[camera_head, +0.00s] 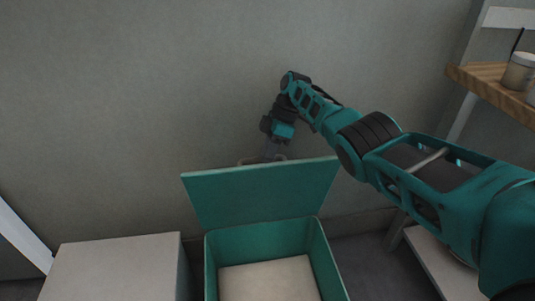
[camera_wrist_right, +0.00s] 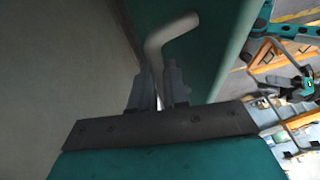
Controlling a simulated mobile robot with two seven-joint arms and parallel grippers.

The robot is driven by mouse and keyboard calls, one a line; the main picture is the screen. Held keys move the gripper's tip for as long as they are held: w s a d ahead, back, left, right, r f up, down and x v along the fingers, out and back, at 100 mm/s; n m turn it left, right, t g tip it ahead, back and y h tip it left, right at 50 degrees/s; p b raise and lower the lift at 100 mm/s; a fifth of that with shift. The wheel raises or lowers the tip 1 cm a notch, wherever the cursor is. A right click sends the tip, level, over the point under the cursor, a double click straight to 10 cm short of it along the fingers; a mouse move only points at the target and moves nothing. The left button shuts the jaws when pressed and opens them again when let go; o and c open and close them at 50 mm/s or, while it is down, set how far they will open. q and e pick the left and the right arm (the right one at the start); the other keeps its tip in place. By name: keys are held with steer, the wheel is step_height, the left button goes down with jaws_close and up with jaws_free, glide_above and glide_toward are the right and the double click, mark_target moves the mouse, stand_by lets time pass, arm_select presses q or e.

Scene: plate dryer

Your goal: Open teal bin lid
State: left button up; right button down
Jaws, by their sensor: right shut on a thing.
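The teal bin (camera_head: 322,262) stands open at the bottom centre of the head view, and its pale inside floor shows. Its teal lid (camera_head: 262,192) is raised, standing up at the back of the bin near the wall. My right gripper (camera_head: 271,151) is at the lid's top edge. In the right wrist view the right gripper (camera_wrist_right: 162,88) is shut on the bent grey handle (camera_wrist_right: 168,36) of the lid. The lid also shows in that view (camera_wrist_right: 190,50). My left gripper is not in view.
A pale box-like block (camera_head: 115,268) stands left of the bin. A grey wall (camera_head: 130,90) is close behind the lid. A wooden shelf (camera_head: 490,80) with a jar (camera_head: 518,72) is at the upper right. A pale low surface (camera_head: 440,265) lies right of the bin.

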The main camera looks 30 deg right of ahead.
steer(key=c, duration=1.5)
jaws_free()
steer(key=shift+s+f, duration=0.3)
steer(key=shift+f, duration=0.55)
steer(key=shift+o, duration=0.9)
steer(key=shift+w+f, duration=0.1)
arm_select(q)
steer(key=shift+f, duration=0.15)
arm_select(e)
steer(key=shift+o, duration=1)
steer(key=shift+r, duration=0.3)
arm_select(q)
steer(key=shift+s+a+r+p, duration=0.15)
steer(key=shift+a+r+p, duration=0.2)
steer(key=shift+p, duration=0.75)
arm_select(e)
steer(key=v, duration=1.2)
steer(key=shift+d+r, duration=0.2)
steer(key=shift+r, duration=0.15)
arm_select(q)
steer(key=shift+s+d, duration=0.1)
